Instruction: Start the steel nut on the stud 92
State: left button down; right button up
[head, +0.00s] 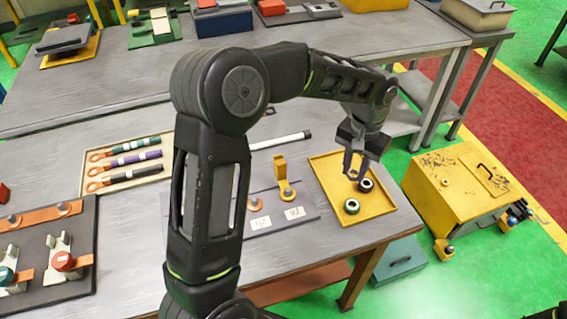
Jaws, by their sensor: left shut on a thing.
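My left gripper (357,172) points down over the yellow tray (383,209) at the right end of the bench. It is shut on a dark-rimmed nut (366,186) at its fingertips; whether the nut still touches the tray is unclear. A green-rimmed nut (351,206) lies nearby in the tray. Left of the tray is a grey board (309,212) with a stud and copper lug (287,192) beneath an upright yellow piece. A white label (295,213) in front of it seems to read 92. Another lug (257,207) and label (260,222) are partly beside my arm. My right gripper is not seen.
A tray of handled tools (125,163) and a dark fixture board (80,280) with red and green knobs lie left. A white rod (285,140) lies behind the grey board. A yellow cabinet (455,190) stands right of the bench. My arm hides the bench middle.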

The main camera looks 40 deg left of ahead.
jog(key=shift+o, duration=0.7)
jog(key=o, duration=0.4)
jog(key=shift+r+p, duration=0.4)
pick_arm(q)
jog(key=s+a+r+n, duration=0.3)
jog(key=s+a+n, duration=0.7)
jog(key=a+n, duration=0.1)
jog(key=shift+s+a, duration=0.25)
jog(key=shift+a, duration=0.45)
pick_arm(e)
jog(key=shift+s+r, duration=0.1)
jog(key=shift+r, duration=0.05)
